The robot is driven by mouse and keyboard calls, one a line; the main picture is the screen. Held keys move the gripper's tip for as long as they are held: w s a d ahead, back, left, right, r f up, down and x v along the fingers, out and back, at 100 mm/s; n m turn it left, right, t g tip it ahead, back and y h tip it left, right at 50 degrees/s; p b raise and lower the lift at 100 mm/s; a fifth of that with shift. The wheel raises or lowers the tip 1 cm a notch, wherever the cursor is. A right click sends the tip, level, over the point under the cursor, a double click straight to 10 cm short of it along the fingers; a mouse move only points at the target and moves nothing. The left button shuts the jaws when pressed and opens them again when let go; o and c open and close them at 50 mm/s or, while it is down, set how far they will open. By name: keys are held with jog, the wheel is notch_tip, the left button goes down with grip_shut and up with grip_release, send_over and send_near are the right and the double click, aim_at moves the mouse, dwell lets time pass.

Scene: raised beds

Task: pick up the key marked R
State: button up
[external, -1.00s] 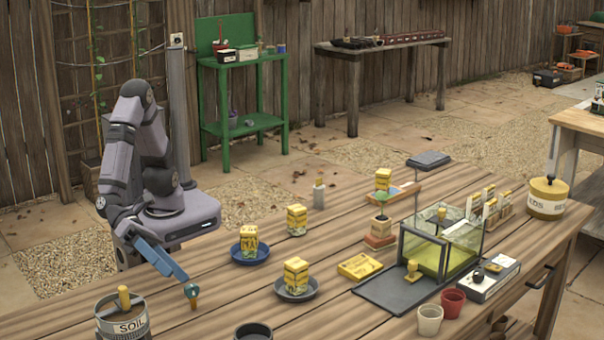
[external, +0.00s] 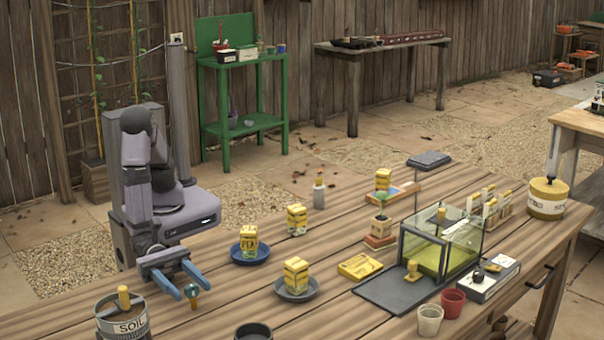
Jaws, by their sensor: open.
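A small upright thing with a teal ring-shaped top and an orange-brown lower part (external: 193,296) stands on the wooden table, left of the middle. It may be the key, but no letter R can be read on it. My gripper (external: 185,283) is open, its two blue fingers spread and pointing down toward the front. The fingertips are very near this small thing in the picture, one to each side. I cannot tell whether they touch it or how high they are above the table. Nothing is seen held.
A soil tin (external: 123,318) stands at the front left. A blue saucer (external: 236,254) and a grey saucer (external: 297,297) hold yellow boxes. A dark pot (external: 253,331) is at the front edge. A glass case (external: 440,245) stands to the right.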

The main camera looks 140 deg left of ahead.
jog(key=shift+w+d+f+p, duration=0.1)
jog(key=shift+w+p, duration=0.2)
jog(key=shift+w, duration=1.15)
jog(key=shift+w+d+p, duration=0.1)
jog(key=shift+w+p, duration=0.2)
jog(key=shift+w, duration=1.1)
jog(key=c, duration=1.1)
